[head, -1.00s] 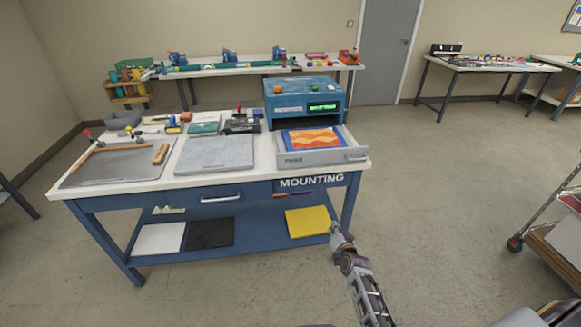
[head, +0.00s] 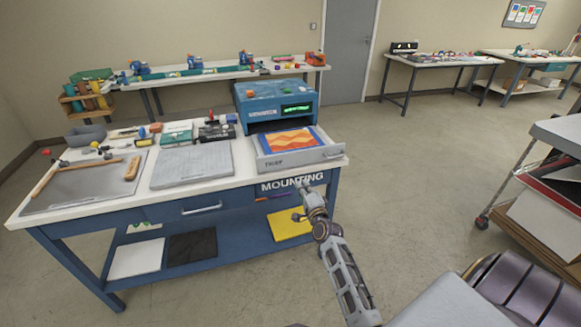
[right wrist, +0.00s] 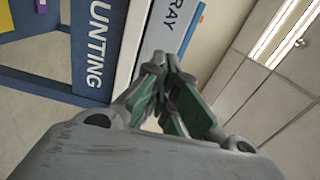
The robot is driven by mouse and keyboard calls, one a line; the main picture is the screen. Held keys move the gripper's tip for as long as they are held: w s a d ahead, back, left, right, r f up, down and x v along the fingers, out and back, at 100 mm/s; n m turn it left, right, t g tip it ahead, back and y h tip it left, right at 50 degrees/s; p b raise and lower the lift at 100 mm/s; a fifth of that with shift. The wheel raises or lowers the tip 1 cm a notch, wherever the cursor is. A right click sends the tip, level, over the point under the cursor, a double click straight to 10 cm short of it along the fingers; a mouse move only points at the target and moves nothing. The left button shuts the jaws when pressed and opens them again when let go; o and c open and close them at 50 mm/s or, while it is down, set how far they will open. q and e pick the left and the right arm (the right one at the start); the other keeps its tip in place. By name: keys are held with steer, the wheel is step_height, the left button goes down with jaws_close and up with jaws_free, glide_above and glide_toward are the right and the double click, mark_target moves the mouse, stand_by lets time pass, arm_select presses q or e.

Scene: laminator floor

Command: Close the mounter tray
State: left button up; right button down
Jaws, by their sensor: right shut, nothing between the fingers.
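The mounter tray (head: 276,165) is a grey drawer pulled out from the blue mounter (head: 272,96) on the bench. An orange-and-yellow picture with a blue border (head: 288,141) lies in it. The tray's front has lettering and a handle at its right end. My right gripper (head: 302,189) is shut and empty, just below and in front of the tray by the MOUNTING label. In the right wrist view my gripper (right wrist: 165,85) has its fingers together, with the tray front (right wrist: 180,25) beyond them. My left gripper is not in view.
The blue bench (head: 190,207) has a white top with a grey plate (head: 190,165) and a cutting board (head: 80,185) left of the tray. A cart (head: 545,180) stands at the right. The floor between bench and cart is clear.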

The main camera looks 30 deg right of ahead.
steer(key=b, duration=0.3)
glide_toward(290, 162)
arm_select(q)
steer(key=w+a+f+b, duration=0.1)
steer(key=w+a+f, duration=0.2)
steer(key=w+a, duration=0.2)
arm_select(e)
steer(key=b+x, duration=0.1)
steer(key=x, duration=0.3)
steer(key=shift+w+a, duration=0.15)
steer(key=shift+a, duration=0.05)
steer(key=shift+w+d+r+m+b, duration=0.1)
steer(key=shift+w+d+m+b, duration=0.2)
steer(key=shift+w+b, duration=0.2)
steer(key=shift+b+x, duration=0.4)
steer(key=shift+x, duration=0.45)
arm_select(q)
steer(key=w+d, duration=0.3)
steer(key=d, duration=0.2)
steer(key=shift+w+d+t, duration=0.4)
